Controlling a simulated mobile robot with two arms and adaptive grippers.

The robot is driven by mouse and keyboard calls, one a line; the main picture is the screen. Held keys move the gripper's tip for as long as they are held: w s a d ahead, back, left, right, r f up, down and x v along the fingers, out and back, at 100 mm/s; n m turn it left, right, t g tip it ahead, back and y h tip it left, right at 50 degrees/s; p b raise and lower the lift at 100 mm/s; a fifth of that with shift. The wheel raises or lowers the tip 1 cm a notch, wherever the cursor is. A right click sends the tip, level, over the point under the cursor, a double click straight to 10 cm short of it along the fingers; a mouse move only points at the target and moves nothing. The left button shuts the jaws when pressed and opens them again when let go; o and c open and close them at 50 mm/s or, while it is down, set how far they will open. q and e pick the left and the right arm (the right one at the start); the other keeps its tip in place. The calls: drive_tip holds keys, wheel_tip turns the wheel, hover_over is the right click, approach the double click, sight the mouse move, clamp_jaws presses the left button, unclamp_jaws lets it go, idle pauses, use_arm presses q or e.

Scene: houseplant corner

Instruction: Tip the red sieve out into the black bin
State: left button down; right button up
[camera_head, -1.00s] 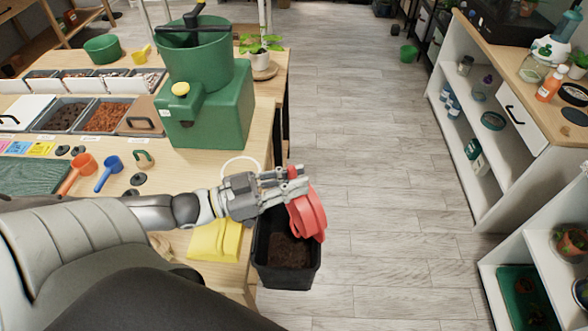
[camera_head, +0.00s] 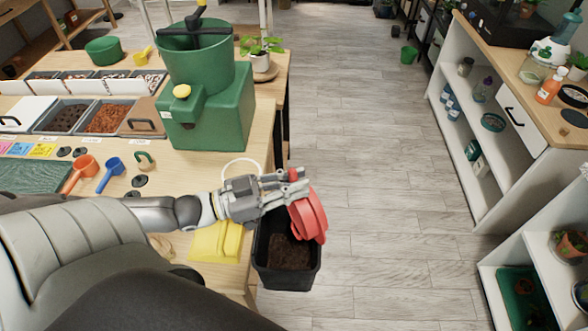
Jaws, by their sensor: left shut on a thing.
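The red sieve (camera_head: 309,219) is held on its side, tilted steeply, above the right part of the black bin. My left gripper (camera_head: 292,187) is shut on the sieve near its top left edge. The inside of the sieve is turned away, so its contents cannot be seen. The black bin (camera_head: 286,275) stands beside the table's right edge, below the gripper, with dark brown soil inside. My right gripper is not in view.
The wooden table (camera_head: 215,165) holds a green machine (camera_head: 209,100), an orange scoop (camera_head: 82,173), a blue scoop (camera_head: 110,174) and a yellow object (camera_head: 219,240) near its edge. White shelves (camera_head: 490,130) stand at right. The floor between is clear.

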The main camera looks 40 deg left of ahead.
use_arm(q)
drive_tip(key=shift+r+p, duration=0.35)
drive_tip(key=shift+p, duration=0.4)
drive_tip(key=shift+w+f+p, duration=0.1)
drive_tip(key=shift+f+p, duration=0.15)
drive_tip(key=shift+p, duration=0.15)
drive_tip(key=w+d+f+n+g+y+p, duration=0.25)
drive_tip(key=w+d+g+y+p, duration=0.4)
drive_tip(key=w, duration=0.65)
drive_tip(key=w+d+f+g+y+b, duration=0.2)
drive_tip(key=w+f+g+y+b, duration=0.1)
drive_tip(key=f+g, duration=0.6)
drive_tip(key=shift+w+f+b, duration=0.15)
drive_tip(key=shift+f+b, duration=0.55)
drive_tip(key=shift+f, duration=0.8)
drive_tip(key=shift+r+y, duration=0.1)
drive_tip(key=shift+y, duration=0.15)
